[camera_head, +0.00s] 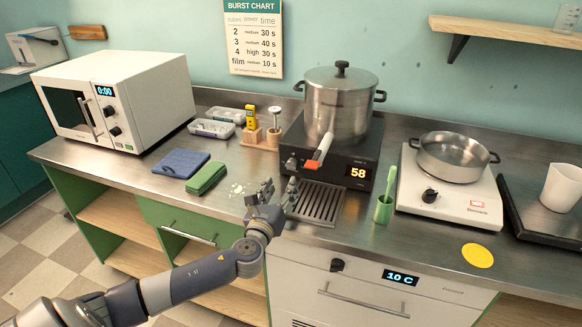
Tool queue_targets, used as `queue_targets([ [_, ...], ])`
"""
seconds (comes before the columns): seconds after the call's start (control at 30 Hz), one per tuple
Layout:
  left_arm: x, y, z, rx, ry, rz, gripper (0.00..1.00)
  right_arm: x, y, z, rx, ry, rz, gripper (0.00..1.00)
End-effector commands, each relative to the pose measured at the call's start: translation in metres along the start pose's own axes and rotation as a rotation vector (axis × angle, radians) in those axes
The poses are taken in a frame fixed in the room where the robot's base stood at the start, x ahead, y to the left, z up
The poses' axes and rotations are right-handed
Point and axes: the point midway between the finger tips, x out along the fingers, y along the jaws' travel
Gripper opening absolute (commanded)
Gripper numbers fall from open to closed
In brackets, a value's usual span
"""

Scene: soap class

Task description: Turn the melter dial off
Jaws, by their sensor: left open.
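The melter (330,148) is a black base with a lidded steel pot (336,103) on top, and its display (358,172) reads 58. A small dark dial (291,163) sits at the left of the melter's front. A spout with a red and white lever (319,153) juts out to its right. My left gripper (280,184) is open and empty, with its fingers just below and in front of the dial. I cannot tell whether a finger touches the melter. My right gripper is out of view.
A drip grate (318,204) lies below the spout.

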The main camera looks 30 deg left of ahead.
Motion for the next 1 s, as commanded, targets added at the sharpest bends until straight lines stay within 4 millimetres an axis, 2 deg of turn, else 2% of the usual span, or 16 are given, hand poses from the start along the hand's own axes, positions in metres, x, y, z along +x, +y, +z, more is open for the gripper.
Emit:
queue_targets([
  [0.2, 0.042, 0.0, 0.002, -0.002, -0.003, 0.003, 0.48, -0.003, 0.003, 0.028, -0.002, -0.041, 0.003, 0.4],
  [0.27, 0.052, 0.0, 0.001, -0.002, -0.002, 0.002, 0.48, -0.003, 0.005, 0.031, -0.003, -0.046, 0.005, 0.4],
  [0.37, 0.068, -0.001, 0.001, -0.002, -0.002, 0.001, 0.48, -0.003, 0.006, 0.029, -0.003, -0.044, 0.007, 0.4],
  [0.5, 0.084, 0.0, 0.001, -0.001, -0.001, 0.001, 0.48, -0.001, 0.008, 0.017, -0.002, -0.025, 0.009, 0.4],
  [0.67, 0.092, 0.0, 0.0, -0.001, 0.0, 0.001, 0.48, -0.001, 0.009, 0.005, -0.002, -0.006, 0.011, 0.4],
  [0.93, 0.093, 0.0, 0.0, -0.001, 0.001, 0.0, 0.48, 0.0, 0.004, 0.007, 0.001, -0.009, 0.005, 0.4],
  [0.97, 0.093, 0.0, 0.0, -0.001, 0.001, 0.0, 0.46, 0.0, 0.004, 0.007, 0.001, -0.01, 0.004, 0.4],
  [1.0, 0.093, 0.0, 0.0, -0.001, 0.001, 0.0, 0.37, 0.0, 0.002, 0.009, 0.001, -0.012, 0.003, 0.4],
])
